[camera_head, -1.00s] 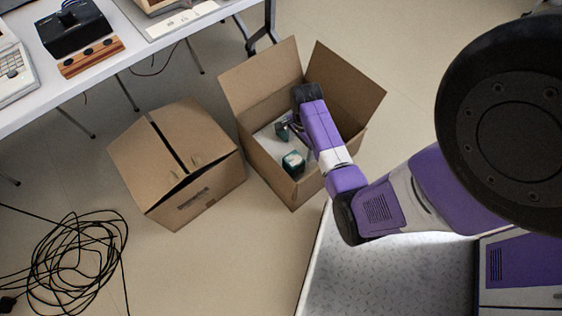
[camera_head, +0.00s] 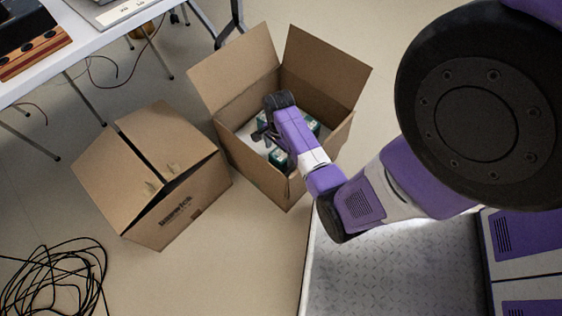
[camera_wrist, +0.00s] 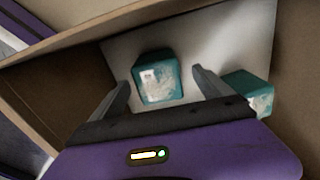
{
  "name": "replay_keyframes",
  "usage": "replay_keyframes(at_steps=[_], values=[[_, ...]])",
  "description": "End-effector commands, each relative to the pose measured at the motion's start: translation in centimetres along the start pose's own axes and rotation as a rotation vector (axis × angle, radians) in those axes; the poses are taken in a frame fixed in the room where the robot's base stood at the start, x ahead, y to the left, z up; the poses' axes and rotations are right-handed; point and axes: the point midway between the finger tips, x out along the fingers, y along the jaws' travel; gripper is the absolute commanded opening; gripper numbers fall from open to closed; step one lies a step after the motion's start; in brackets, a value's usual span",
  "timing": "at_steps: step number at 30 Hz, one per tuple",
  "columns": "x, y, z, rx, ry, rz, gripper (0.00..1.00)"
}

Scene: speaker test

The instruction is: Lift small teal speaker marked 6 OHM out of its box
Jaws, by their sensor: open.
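Two small teal blocks with pale faces, which look like speakers, sit on the white floor of an open cardboard box (camera_head: 235,68). In the wrist view one teal speaker (camera_wrist: 160,88) lies between and just beyond my fingertips, and the other teal speaker (camera_wrist: 252,98) is outside the right finger. No 6 OHM marking is legible on either. My gripper (camera_wrist: 161,78) is open and empty, reaching into the box. In the head view my gripper (camera_head: 262,134) and wrist partly hide the near speaker (camera_head: 278,159) and the far speaker (camera_head: 309,122).
A closed cardboard box (camera_head: 150,180) stands left of the open one. The open box's flaps stand up around its opening. A white table (camera_head: 95,38) is at the upper left. A coil of black cable (camera_head: 55,275) lies on the floor at the lower left.

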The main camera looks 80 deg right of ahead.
Motion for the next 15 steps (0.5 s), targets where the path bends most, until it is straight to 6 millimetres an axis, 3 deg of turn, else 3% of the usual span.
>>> replay_keyframes(at_steps=[15], values=[[5.6, 0.4, -0.6, -0.001, 0.0, 0.0, 0.89]])
